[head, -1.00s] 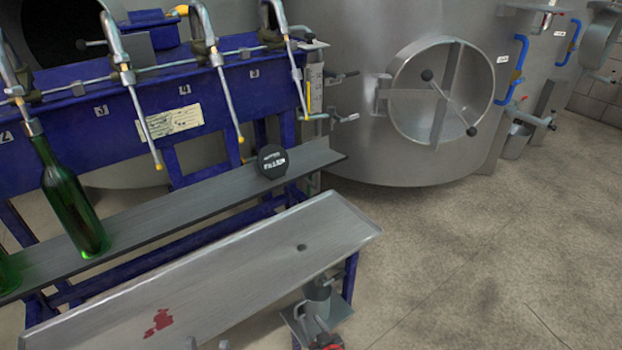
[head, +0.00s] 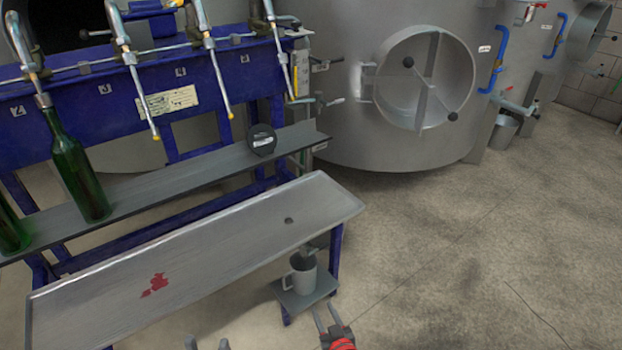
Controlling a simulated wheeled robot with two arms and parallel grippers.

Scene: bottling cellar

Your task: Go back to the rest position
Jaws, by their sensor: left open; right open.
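My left gripper (head: 207,342) shows only as two fingertips at the bottom edge, spread apart and empty, in front of the metal drip tray (head: 215,265). My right gripper (head: 328,314) is at the bottom edge, right of the left one. Its two fingers point up in the picture, apart with nothing between them, and a red part shows below them. A grey mug (head: 302,275) stands upright on a small metal shelf (head: 310,295) by the tray's right end. The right gripper is below the mug in the picture and apart from it.
A blue filling stand (head: 120,100) with several spouts is at the left. Green bottles (head: 75,170) stand on its grey shelf (head: 170,190), with a round black object (head: 262,140) at the shelf's right end. A steel tank (head: 350,125) stands behind. The floor (head: 450,265) at right is clear.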

